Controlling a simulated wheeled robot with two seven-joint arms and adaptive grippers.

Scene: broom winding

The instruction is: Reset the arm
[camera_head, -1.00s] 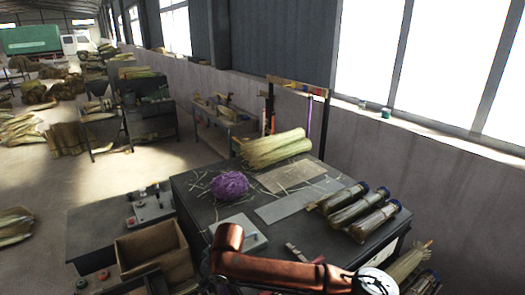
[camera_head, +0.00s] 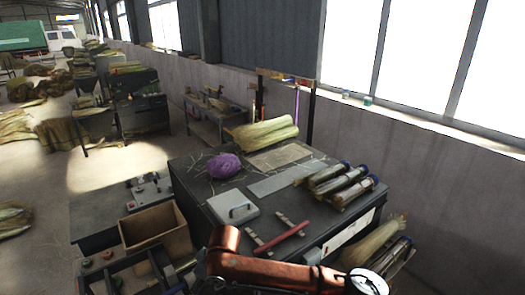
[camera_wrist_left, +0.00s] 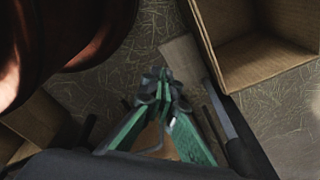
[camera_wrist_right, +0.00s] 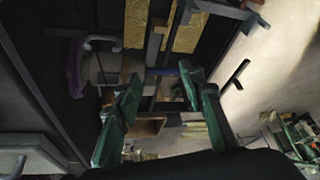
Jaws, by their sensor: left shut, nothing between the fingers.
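My left gripper (camera_wrist_left: 163,82) shows in the left wrist view with its green fingers together and nothing between them. It points down over a straw-littered floor beside an open cardboard box (camera_wrist_left: 265,50). My right gripper (camera_wrist_right: 158,80) shows in the right wrist view with its green fingers apart. No held thing is clear between them; dark framework and a grey and purple shape lie behind. In the head view a copper-coloured link of my arm crosses the bottom centre. Neither gripper's fingers can be made out there.
A cardboard box (camera_head: 155,232) stands left. A wall runs along the right.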

